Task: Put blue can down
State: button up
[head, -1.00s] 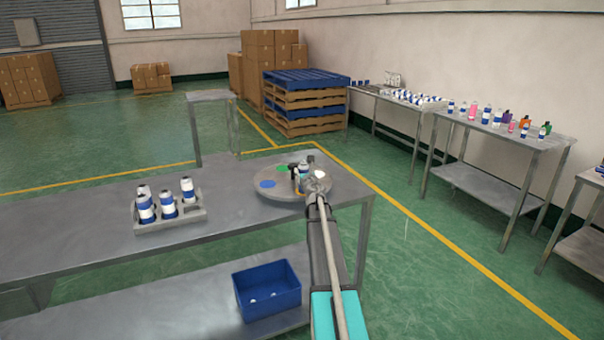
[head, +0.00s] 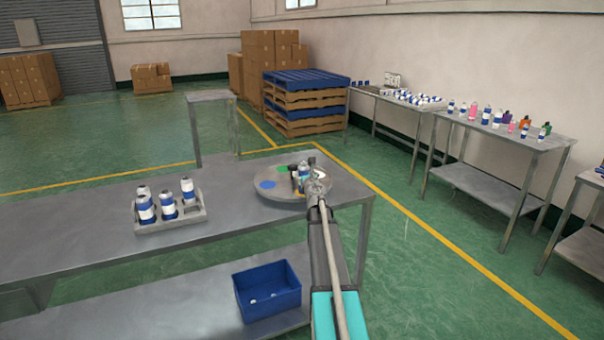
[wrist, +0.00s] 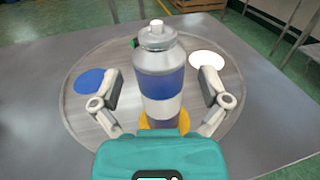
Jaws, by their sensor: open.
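The blue can (wrist: 158,85), with a blue and white body and a pale cap, stands upright over the orange spot (wrist: 178,122) on the round turntable (wrist: 225,105). It also shows in the head view (head: 304,171), partly hidden by my gripper (head: 304,174). In the wrist view my gripper (wrist: 161,92) is open, one finger on each side of the can, with gaps between. The can's base is mostly hidden behind the gripper body. A blue spot (wrist: 91,81) lies left of the can and a white spot (wrist: 207,60) right.
A grey tray (head: 180,222) with several blue and white cans stands left on the metal table (head: 90,220). A blue bin (head: 268,290) sits on the lower shelf. A raised stand (head: 208,97) rises behind the table. Side tables with bottles line the right wall.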

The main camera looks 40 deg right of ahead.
jog(key=v, duration=1)
jog(key=shift+s, duration=0.25)
jog(key=shift+a, duration=0.1)
dwell(0.3)
